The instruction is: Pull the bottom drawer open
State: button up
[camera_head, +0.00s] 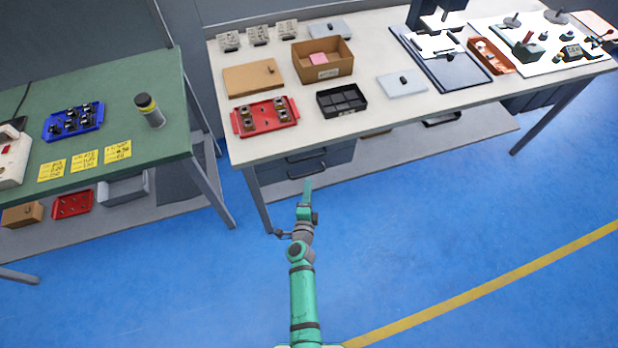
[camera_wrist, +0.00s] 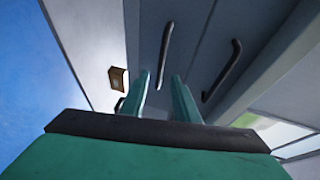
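A grey drawer unit hangs under the left end of the light table. The bottom drawer (camera_head: 325,169) has a dark bar handle (camera_head: 307,174), and the upper drawer has a similar handle (camera_head: 306,155). Both fronts look shut. My gripper (camera_head: 307,188) is in front of the unit, low, near the bottom drawer's handle. In the wrist view my gripper (camera_wrist: 160,77) is open, its two green fingers apart. The bottom handle (camera_wrist: 166,45) runs down towards the gap between the fingertips; contact cannot be told. The upper handle (camera_wrist: 222,72) is to the right of the fingers.
The light table's front leg (camera_head: 257,200) stands just left of my gripper. A lower shelf (camera_head: 400,150) runs under the table. A green table (camera_head: 150,75) stands on the left. A small brown box (camera_wrist: 118,78) shows in the wrist view. The blue floor at right is clear.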

jog(key=x, duration=0.6)
jog(key=shift+w, duration=0.1)
grip_shut()
